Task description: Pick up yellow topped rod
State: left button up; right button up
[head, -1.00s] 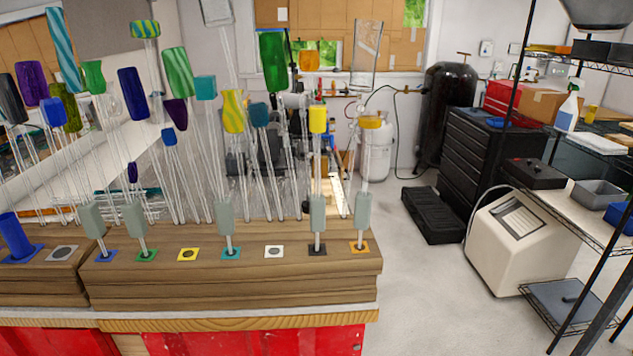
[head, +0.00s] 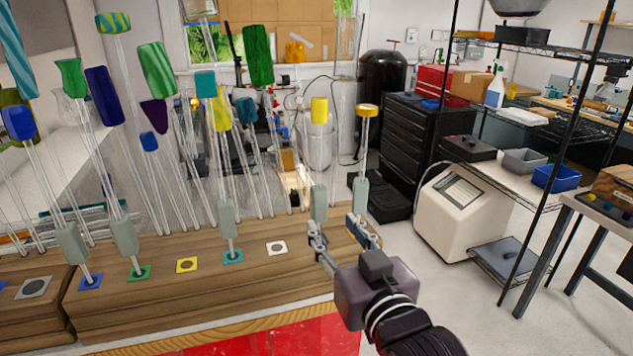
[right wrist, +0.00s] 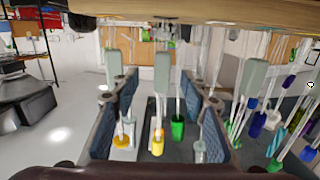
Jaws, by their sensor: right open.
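A rod with a plain yellow top (head: 319,110) stands upright in the wooden block, with a grey sleeve (head: 319,203) low on it. A rod with an amber ring-like top (head: 367,110) stands just to its right. My right gripper (head: 337,230) is open and empty at the block's right end, its fingers near these two rods' sleeves. The right wrist view looks upside down; there the yellow top (right wrist: 158,142) and its sleeve (right wrist: 162,73) appear between the spread fingers. The amber top (right wrist: 123,138) appears close to the left finger. The yellow rod's foot is hidden. My left gripper is out of view.
Several sleeved rods stand along the wooden block (head: 200,290), including one on the teal square (head: 233,257). The yellow square (head: 187,265) and white square (head: 276,248) are empty. Many coloured rods crowd behind. A white machine (head: 460,210) and metal shelving stand right.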

aim_at(322, 198)
jog(key=r, duration=0.2)
jog(key=shift+w+a+r+t+y, duration=0.15)
jog(key=shift+w+r+t+y, duration=0.15)
jog(key=shift+w, duration=0.05)
jog(key=b+x, duration=0.2)
jog(key=x, duration=0.4)
jog(key=shift+w+a, duration=0.1)
jog(key=shift+a, duration=0.05)
jog(key=shift+w+a+r+b, duration=0.15)
jog(key=shift+w+b, duration=0.15)
jog(key=shift+w, duration=0.15)
jog(key=shift+s, duration=0.1)
jog(key=shift+c, duration=1.1)
grip_shut()
